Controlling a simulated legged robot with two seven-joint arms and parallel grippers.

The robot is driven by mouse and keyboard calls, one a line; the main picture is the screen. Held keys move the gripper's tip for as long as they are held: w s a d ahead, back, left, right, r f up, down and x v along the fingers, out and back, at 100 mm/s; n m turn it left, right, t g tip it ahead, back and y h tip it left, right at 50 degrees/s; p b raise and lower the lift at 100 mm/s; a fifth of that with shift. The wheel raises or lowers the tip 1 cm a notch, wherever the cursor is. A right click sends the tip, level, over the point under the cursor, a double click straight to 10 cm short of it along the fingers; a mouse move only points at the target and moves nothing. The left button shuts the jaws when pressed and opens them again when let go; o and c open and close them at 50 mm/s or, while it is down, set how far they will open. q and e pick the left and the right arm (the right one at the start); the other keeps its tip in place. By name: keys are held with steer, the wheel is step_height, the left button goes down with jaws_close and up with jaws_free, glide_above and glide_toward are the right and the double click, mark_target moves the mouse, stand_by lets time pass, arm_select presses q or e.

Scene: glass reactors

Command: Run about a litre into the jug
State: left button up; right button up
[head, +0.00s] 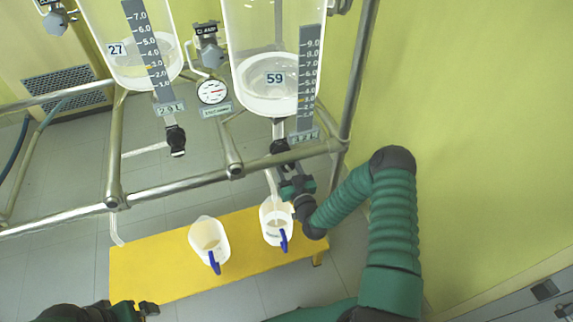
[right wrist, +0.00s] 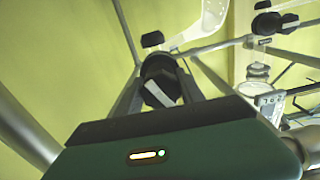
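Two glass reactors hang on a metal frame in the head view, number 27 (head: 112,68) and number 59 (head: 248,88). Both hold pale liquid. Below reactor 59 is its dark outlet valve (head: 280,147). A pale streak runs down from there to a white jug with a blue handle (head: 275,232), which has some liquid inside. A similar jug (head: 209,240) stands to its left. My right gripper (head: 297,188) is at the valve. My left gripper (head: 140,310) is low at left, away from the jugs.
Both jugs stand on a yellow bench (head: 150,272). Frame rails (head: 170,188) cross in front of the reactors. A round gauge (head: 212,92) hangs between them. Reactor 27 has its own dark outlet valve (head: 176,140). A green-yellow wall closes the right side.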

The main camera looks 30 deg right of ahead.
steer(key=c, duration=0.8)
steer(key=shift+m, duration=0.4)
steer(key=m+p, duration=0.1)
steer(key=m, duration=0.2)
steer(key=shift+m, duration=0.3)
steer(key=m, duration=0.5)
steer(key=shift+p, duration=0.3)
steer(key=m, duration=0.6)
steer(key=shift+f+m, duration=0.1)
steer(key=shift+m, duration=0.3)
steer(key=m, duration=0.5)
steer(key=shift+s+f+m, duration=0.1)
steer(key=shift+m, duration=0.3)
